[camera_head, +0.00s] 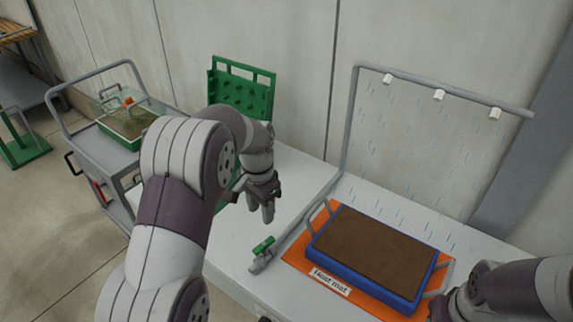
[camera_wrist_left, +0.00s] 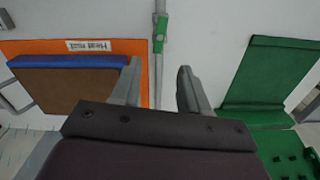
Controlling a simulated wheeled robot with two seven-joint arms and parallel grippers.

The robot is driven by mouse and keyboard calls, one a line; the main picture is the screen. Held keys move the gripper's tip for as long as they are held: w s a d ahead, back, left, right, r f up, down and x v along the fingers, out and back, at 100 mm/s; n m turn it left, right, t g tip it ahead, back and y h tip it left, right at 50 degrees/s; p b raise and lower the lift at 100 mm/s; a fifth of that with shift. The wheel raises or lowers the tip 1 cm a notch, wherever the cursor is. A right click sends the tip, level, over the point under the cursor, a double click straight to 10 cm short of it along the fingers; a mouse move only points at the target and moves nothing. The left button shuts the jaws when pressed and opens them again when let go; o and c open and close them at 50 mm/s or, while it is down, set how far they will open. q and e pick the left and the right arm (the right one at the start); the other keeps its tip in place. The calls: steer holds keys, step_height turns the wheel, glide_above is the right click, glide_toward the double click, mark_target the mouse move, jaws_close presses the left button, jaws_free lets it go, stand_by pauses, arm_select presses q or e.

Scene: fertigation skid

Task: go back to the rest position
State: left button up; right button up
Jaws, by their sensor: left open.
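My left gripper (camera_head: 260,212) is open and empty, pointing down above the white bench. In the left wrist view its two fingers (camera_wrist_left: 161,82) stand apart, with a grey pipe and a green valve handle (camera_wrist_left: 160,34) seen beyond the gap; they look apart from it. The same green handle (camera_head: 263,245) is in front of the gripper in the head view. My right gripper (camera_head: 447,304) is at the lower right, partly cut off, beside the blue tray; its jaws cannot be made out.
A blue tray of brown soil (camera_head: 372,248) sits on the orange heat mat (camera_head: 297,259). A grey pipe frame (camera_head: 350,125) with white nozzles shows blue spray streaks above it. A green rack (camera_head: 262,98) stands behind my left arm. A grey cart (camera_head: 85,145) carries a green tray (camera_head: 118,130).

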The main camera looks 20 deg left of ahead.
arm_select(q)
steer(key=s+d+n, duration=0.2)
steer(key=s, duration=0.7)
steer(key=s+d+n+t, duration=0.1)
steer(key=s+d+n, duration=0.1)
steer(key=s, duration=0.7)
steer(key=shift+s+d+n, duration=0.3)
steer(key=shift+n, duration=0.4)
steer(key=shift+f, duration=0.1)
